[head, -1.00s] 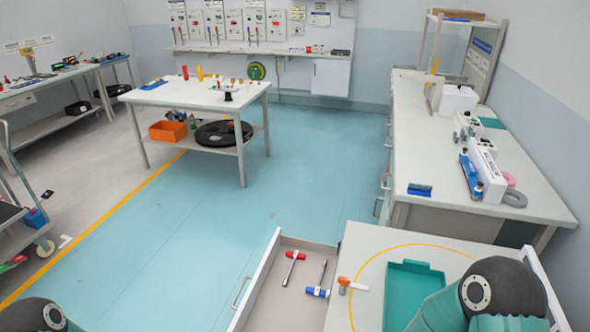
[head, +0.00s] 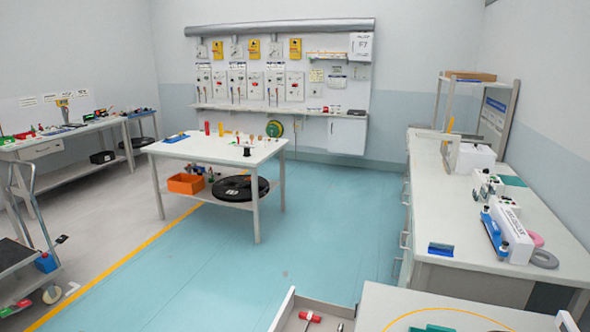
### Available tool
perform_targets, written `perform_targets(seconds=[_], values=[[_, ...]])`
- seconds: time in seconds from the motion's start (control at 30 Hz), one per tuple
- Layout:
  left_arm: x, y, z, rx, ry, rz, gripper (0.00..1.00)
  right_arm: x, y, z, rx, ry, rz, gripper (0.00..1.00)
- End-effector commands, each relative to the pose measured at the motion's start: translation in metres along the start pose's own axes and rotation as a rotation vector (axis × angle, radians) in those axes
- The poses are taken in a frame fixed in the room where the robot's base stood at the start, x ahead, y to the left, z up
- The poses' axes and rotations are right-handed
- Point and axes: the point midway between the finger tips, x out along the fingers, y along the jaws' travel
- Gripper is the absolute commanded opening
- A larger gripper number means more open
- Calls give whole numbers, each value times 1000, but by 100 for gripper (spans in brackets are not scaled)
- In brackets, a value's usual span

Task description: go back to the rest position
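Neither of my grippers shows in the head view, so their state cannot be seen. No part of my arms is clearly in view. At the bottom of the view, an open drawer (head: 293,319) holds a red-headed tool (head: 311,317), cut off by the lower edge. Next to it is a bench top (head: 385,300) with a yellow curved line and part of a green tray (head: 436,328).
A table (head: 220,146) with small items stands mid-room, with an orange bin (head: 186,183) and black reel (head: 240,188) below. A long workbench (head: 440,205) runs along the right. A cart (head: 22,262) stands left. The blue floor (head: 320,225) between is clear.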

Motion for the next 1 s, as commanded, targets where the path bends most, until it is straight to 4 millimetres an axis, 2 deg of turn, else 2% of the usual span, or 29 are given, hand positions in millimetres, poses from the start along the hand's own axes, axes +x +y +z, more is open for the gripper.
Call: perform_targets(seconds=[0.03,0.1,0.13,0.17,0.2,0.23,0.27,0.33,0.37,0.4,0.43,0.47,0.53,0.57,0.6,0.63,0.67,0.73,0.77,0.8,0.83,0.87,0.93,0.97,1.0], values=[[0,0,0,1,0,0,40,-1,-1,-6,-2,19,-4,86],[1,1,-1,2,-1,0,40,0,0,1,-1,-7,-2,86],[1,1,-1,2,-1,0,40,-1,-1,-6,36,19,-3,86],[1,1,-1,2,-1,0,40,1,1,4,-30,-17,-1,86],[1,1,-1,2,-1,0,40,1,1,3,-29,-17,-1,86],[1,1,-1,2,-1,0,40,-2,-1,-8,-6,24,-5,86],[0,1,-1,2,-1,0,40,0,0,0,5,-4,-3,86],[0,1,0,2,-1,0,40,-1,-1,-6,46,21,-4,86],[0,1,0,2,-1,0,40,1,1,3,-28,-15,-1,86],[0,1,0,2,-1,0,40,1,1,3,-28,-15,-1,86],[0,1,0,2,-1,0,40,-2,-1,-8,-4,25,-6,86],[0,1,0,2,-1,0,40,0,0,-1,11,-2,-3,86],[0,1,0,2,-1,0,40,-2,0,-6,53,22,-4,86],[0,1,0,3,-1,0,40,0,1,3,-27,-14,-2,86],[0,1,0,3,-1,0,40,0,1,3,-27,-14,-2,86],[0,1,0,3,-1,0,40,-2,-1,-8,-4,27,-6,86],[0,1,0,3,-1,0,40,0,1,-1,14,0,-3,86],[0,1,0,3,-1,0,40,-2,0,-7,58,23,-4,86],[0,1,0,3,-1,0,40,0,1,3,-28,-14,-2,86],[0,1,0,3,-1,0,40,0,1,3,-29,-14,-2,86],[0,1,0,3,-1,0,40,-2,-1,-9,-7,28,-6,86],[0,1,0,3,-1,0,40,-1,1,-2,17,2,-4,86],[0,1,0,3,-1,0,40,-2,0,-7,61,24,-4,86],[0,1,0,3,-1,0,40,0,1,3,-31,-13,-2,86],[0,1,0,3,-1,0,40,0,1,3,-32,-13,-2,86]])
